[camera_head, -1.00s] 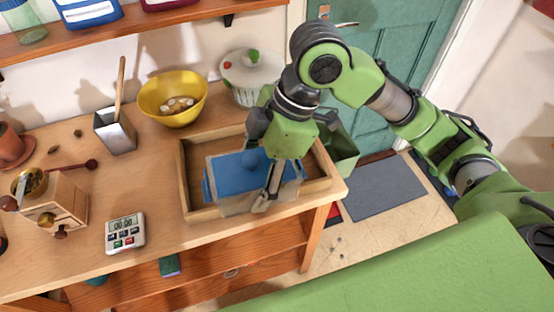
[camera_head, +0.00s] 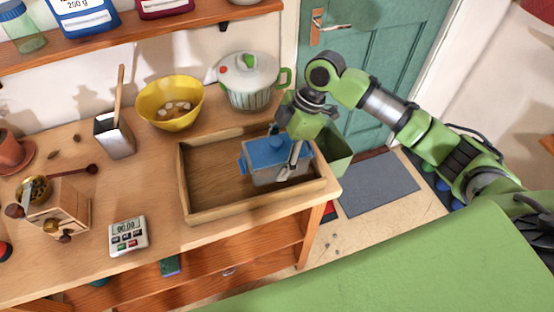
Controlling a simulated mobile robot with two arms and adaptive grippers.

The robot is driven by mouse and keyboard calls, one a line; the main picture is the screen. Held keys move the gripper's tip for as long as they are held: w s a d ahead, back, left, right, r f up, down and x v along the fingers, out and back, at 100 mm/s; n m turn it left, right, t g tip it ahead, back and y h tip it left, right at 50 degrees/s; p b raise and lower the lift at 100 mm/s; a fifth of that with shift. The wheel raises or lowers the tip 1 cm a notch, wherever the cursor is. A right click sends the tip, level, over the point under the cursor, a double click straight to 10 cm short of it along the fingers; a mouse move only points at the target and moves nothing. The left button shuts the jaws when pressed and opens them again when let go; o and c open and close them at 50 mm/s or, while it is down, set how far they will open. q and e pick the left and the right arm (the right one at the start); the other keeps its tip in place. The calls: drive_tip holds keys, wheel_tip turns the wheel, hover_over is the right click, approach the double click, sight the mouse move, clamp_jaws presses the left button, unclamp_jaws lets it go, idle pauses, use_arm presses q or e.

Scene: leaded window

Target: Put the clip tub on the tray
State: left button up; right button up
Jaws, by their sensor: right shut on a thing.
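The gripper hides the tub's right part. The left half of the tray is bare. My left gripper is not in view.
Behind the tray stand a lidded pot (camera_head: 250,85) with green handles and a yellow bowl (camera_head: 168,105). To the left are a metal utensil holder (camera_head: 116,138), a timer (camera_head: 128,237) and a wooden grinder (camera_head: 62,205). The counter ends just right of the tray.

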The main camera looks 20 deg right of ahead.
wheel_tip(320, 180, down, 2)
drive_tip(key=shift+f+p, duration=0.15)
drive_tip(key=shift+p, duration=0.45)
drive_tip(key=shift+f, duration=0.3)
drive_tip(key=shift+f, duration=0.2)
drive_tip(key=o, duration=0.8)
drive_tip(key=shift+o, duration=0.2)
drive_tip(key=b+v, duration=0.2)
drive_tip(key=v, duration=1)
drive_tip(key=shift+r, duration=0.2)
